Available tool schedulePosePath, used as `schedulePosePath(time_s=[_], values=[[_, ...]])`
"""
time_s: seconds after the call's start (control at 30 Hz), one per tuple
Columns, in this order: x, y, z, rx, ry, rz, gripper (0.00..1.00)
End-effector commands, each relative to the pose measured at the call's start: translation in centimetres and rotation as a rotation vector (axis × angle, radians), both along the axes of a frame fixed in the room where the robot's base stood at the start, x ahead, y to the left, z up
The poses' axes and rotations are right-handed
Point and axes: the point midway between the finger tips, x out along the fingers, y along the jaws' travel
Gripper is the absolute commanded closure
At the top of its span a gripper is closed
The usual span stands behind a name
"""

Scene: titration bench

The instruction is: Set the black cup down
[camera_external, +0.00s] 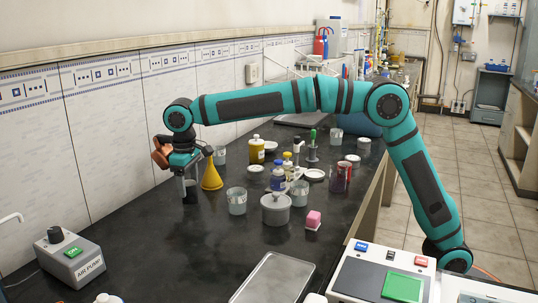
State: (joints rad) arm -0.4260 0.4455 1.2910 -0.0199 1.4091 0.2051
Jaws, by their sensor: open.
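The black cup (190,192) stands upright on the dark bench at the left. My gripper (186,172) is open directly above it, pointing down, with its fingers at the cup's upper part. The fingers and the gripper body hide the cup's rim, so I cannot tell whether they touch it.
A yellow funnel (211,177) stands close to the right of the cup. A glass beaker (237,201), a grey lidded pot (275,209), a pink block (313,219) and several bottles stand further right. An air pump (70,259) is at front left. The bench (150,245) is bare in front of the cup.

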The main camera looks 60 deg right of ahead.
Motion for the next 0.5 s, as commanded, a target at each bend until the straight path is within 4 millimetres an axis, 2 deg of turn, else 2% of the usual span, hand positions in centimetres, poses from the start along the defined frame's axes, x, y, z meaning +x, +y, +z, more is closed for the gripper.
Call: schedulePosePath(time_s=[0.3, 0.5], values=[[0.0, 0.1, 6.2, 0.001, -0.002, 0.000, 0.33], [0.0, 0.2, 9.1, 0.000, -0.002, 0.000, 0.33]])
